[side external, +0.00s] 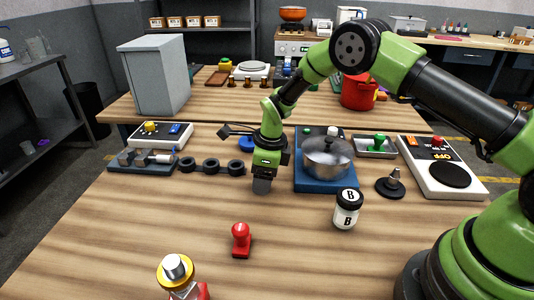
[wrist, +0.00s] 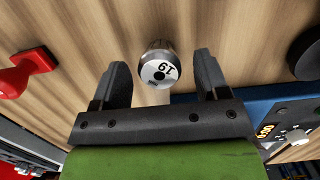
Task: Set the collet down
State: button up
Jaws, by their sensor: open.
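The collet (wrist: 158,68) is a short metal cylinder with a white end face marked 19 and a dark hole. In the wrist view it lies between the two fingers of my gripper (wrist: 160,62), with a gap on both sides, over the wooden table. In the side external view my gripper (side external: 262,185) points down at the table, left of the blue plate. The collet cannot be told apart from the fingers there. My gripper is open, and the collet appears to stand on the table; its contact with the wood is not clear.
A blue plate (side external: 322,187) with a steel pot (side external: 327,155) is close on the right. A rack of black rings (side external: 210,167) is on the left. A white jar (side external: 346,210) and a red stamp-like knob (side external: 241,240) stand in front. The front left table is mostly clear.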

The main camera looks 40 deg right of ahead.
jog(key=s+d+r+n+t, duration=0.1)
jog(key=s+r+n, duration=0.2)
jog(key=r, duration=0.8)
jog(key=s+d+r+n+t, duration=0.1)
jog(key=s+r+n, duration=0.2)
jog(key=r, duration=0.7)
jog(key=s+r+n+t, duration=0.2)
jog(key=s+r+n, duration=0.2)
jog(key=s+n, duration=0.4)
jog(key=s+r+n+t, duration=0.2)
jog(key=s+r+n, duration=0.1)
jog(key=s+n, duration=0.6)
jog(key=shift+s+d+r+y, duration=0.2)
jog(key=shift+s+r+y, duration=0.2)
jog(key=shift+s, duration=1.55)
